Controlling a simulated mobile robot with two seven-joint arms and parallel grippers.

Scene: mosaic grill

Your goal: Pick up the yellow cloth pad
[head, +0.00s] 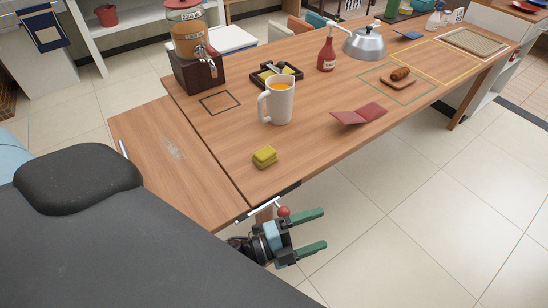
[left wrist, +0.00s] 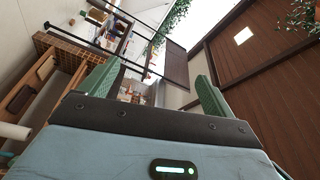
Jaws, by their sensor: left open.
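The yellow cloth pad (head: 264,157) is a small folded block lying on the wooden table (head: 215,165), near its front edge. My left gripper (head: 318,231) is open and empty in the head view, in front of the table edge, to the right of the pad and nearer to me. Its green fingers point right, away from the pad. In the left wrist view the two green fingers (left wrist: 155,88) are spread with nothing between them; the pad does not show there. My right gripper is not in view.
A white mug (head: 277,103) with orange drink stands behind the pad. A red folded card (head: 359,114) lies to the right. A drink dispenser (head: 190,50), black tray (head: 276,74), red bottle (head: 326,54) and kettle (head: 364,44) stand farther back. A red ball-ended lever (head: 283,211) is beside my gripper.

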